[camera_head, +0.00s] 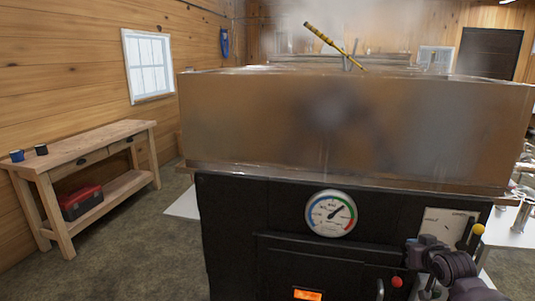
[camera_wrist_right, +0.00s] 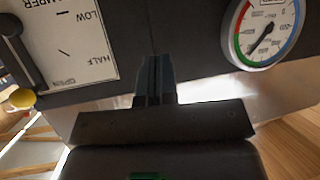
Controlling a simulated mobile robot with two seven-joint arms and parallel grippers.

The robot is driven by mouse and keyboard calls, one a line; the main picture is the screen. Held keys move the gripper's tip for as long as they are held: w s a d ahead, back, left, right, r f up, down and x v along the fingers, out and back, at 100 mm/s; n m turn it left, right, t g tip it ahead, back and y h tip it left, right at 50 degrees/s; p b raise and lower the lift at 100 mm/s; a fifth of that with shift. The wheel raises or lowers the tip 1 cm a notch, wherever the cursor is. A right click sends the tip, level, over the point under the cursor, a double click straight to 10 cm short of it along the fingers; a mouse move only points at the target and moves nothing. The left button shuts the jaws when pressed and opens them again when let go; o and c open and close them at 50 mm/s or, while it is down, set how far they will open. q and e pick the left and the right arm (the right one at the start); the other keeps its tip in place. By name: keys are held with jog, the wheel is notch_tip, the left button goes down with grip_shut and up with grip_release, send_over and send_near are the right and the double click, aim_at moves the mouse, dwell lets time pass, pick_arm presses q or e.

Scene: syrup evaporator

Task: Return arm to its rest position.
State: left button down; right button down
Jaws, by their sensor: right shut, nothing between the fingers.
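My right arm (camera_head: 450,265) is at the lower right of the head view, in front of the evaporator's black front. In the right wrist view my right gripper (camera_wrist_right: 154,80) is shut and empty, with its fingers side by side. It points at the black front between the damper plate (camera_wrist_right: 65,40) and the round gauge (camera_wrist_right: 267,30), and appears apart from both. The damper lever's yellow knob (camera_wrist_right: 22,98) is off to the side of the fingers; it also shows in the head view (camera_head: 478,229). My left gripper is in neither view.
The steaming metal pan (camera_head: 350,130) sits on the black firebox, with a yellow-handled tool (camera_head: 325,39) on top. A red knob (camera_head: 397,282) is close to my right arm. A wooden workbench (camera_head: 90,146) stands left, with open floor (camera_head: 130,250) before it.

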jog(key=s+a+f, duration=0.4)
jog(key=s+f, duration=0.2)
jog(key=s, duration=0.6)
jog(key=s+a+f+g, duration=0.1)
jog(key=s+a+f, duration=0.3)
jog(key=s+f, duration=0.3)
jog(key=s+a+f, duration=0.5)
jog(key=s+f, duration=0.1)
jog(key=s, duration=1.1)
jog(key=shift+f+n+g, duration=0.25)
jog(key=shift+n+g, duration=0.05)
jog(key=shift+n, duration=0.1)
